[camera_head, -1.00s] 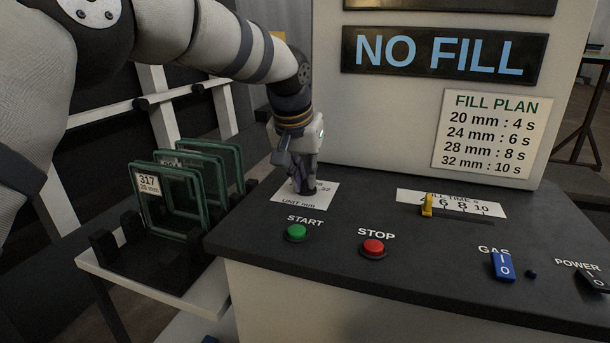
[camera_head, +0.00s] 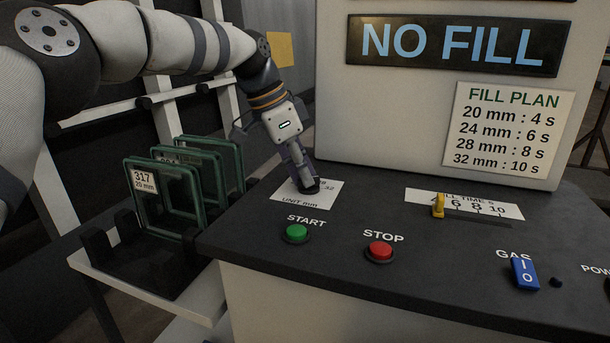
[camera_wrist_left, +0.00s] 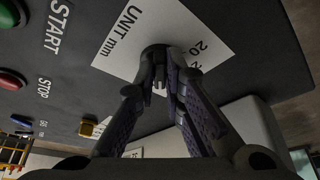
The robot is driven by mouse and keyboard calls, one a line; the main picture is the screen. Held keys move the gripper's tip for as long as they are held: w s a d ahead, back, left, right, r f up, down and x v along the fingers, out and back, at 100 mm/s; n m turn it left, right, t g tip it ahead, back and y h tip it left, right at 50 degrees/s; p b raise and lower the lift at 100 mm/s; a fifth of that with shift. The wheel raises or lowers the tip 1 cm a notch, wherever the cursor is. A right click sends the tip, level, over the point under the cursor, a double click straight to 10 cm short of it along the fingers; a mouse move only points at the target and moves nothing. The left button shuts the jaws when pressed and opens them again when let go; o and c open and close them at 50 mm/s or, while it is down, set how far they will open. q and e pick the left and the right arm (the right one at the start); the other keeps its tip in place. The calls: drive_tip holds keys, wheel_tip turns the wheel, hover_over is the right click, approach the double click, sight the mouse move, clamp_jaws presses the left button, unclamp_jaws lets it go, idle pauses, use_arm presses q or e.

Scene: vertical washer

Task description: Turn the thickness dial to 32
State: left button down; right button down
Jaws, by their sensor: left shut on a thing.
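The thickness dial (camera_wrist_left: 155,52) is a small dark knob on a white label plate (camera_head: 289,200) marked "UNIT mm", at the back left of the dark panel. My left gripper (camera_head: 307,187) comes down onto it from above, tilted, with its fingers shut on the knob. The left wrist view shows the two fingertips (camera_wrist_left: 160,80) meeting at the dial. The number 20 and part of another show on the plate there, and 32 shows beside the gripper in the head view. The fingers hide most of the dial, and I cannot tell its setting. My right gripper is out of view.
A green START button (camera_head: 296,233) and red STOP button (camera_head: 380,252) sit in front of the dial. A yellow fill time slider (camera_head: 438,205) and blue GAS switch (camera_head: 524,273) are to the right. Glass units stand in a rack (camera_head: 150,266) at left. A FILL PLAN sheet (camera_head: 512,127) hangs behind.

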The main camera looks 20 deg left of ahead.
use_arm(q)
drive_tip(key=shift+w+f+m+g+b, duration=0.1)
drive_tip(key=shift+m+g+b, duration=0.25)
drive_tip(key=shift+m, duration=0.55)
drive_tip(key=c, duration=1.7)
unclamp_jaws()
drive_tip(key=shift+a+r, duration=0.1)
drive_tip(key=shift+r, duration=0.1)
drive_tip(key=v, duration=0.7)
drive_tip(key=shift+a+r, duration=0.1)
drive_tip(key=shift+a, duration=0.05)
